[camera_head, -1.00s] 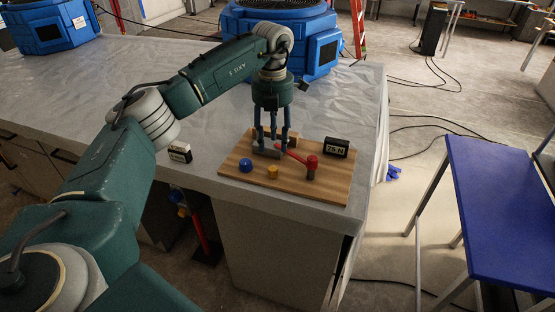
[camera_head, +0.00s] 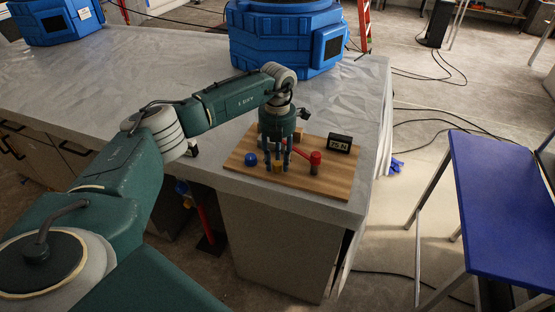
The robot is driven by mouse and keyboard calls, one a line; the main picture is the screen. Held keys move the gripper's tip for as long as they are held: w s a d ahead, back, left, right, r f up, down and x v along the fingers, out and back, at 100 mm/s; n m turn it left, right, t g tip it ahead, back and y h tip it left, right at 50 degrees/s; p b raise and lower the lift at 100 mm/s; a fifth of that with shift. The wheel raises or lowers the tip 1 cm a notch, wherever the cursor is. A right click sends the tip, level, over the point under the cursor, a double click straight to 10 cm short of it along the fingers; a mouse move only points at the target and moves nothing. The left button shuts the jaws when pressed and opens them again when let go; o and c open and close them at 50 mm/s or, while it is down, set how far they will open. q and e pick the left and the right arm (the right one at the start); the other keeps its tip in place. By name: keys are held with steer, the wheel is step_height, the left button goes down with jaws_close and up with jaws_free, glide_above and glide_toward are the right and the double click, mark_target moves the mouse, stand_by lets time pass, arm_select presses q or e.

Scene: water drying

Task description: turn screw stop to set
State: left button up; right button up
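A wooden board (camera_head: 325,185) lies near the front right corner of the covered bench. On it are a blue knob (camera_head: 250,159), a small yellow knob (camera_head: 277,169), a red lever with a round red end (camera_head: 316,158) and a black display (camera_head: 340,143) with white characters, too small to read surely. My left gripper (camera_head: 277,163) points down over the board with its fingers apart, around or just above the yellow knob. I cannot tell whether they touch it. The grey part behind the fingers is mostly hidden. My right gripper is not in view.
The grey bench (camera_head: 75,75) is largely clear to the left. A large blue machine (camera_head: 285,40) stands behind the board. A small dark item (camera_head: 193,150) is partly hidden by my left arm. A blue-topped table (camera_head: 505,205) stands apart at the right.

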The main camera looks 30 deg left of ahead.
arm_select(q)
jaws_close()
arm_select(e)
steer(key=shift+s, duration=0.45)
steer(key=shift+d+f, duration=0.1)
arm_select(q)
steer(key=shift+m+b, duration=0.3)
steer(key=shift+m, duration=0.2)
steer(key=shift+m+b, duration=0.4)
steer(key=shift+m, duration=0.2)
steer(key=m+b, duration=0.2)
steer(key=m, duration=0.3)
steer(key=m+b, duration=0.1)
steer(key=m, duration=0.4)
steer(key=shift+m+b, duration=0.4)
steer(key=m, duration=0.4)
steer(key=shift+r+m+b, duration=0.15)
steer(key=shift+m+b, duration=0.25)
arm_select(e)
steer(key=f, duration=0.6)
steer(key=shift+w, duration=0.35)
arm_select(q)
steer(key=shift+w, duration=0.1)
